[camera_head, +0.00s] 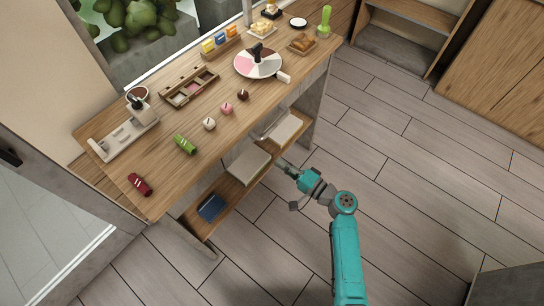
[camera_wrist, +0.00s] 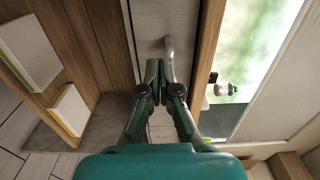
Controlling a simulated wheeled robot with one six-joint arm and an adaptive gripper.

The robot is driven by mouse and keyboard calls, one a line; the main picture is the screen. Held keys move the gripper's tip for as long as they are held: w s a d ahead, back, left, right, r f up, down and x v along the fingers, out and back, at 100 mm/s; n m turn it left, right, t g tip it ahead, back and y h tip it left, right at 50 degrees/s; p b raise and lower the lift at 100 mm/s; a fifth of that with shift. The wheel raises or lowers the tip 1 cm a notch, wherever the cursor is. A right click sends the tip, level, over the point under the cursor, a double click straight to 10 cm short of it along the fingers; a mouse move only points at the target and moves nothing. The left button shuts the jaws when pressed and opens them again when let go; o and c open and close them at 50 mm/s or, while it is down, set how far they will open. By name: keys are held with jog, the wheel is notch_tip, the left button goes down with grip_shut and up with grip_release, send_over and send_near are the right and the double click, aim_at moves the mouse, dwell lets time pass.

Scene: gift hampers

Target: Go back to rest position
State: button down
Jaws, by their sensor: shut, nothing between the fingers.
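My gripper (camera_wrist: 162,84) is shut and empty in the wrist view, its two dark fingers together at the tips. In the head view my gripper (camera_head: 282,165) is at the end of my teal arm, close to the front edge of the wooden table (camera_head: 150,190). It appears beside the shelf under the tabletop, near a pale box (camera_head: 249,163). Its fingertips are small and partly hard to make out there.
The table holds a red item (camera_head: 140,185), a green item (camera_head: 185,145), several small round items, a divided wooden tray (camera_head: 190,88) and a round colored board (camera_head: 258,63). A dark blue box (camera_head: 211,207) lies on the lower shelf.

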jog(key=shift+s+d, duration=0.4)
jog(key=shift+d, duration=0.1)
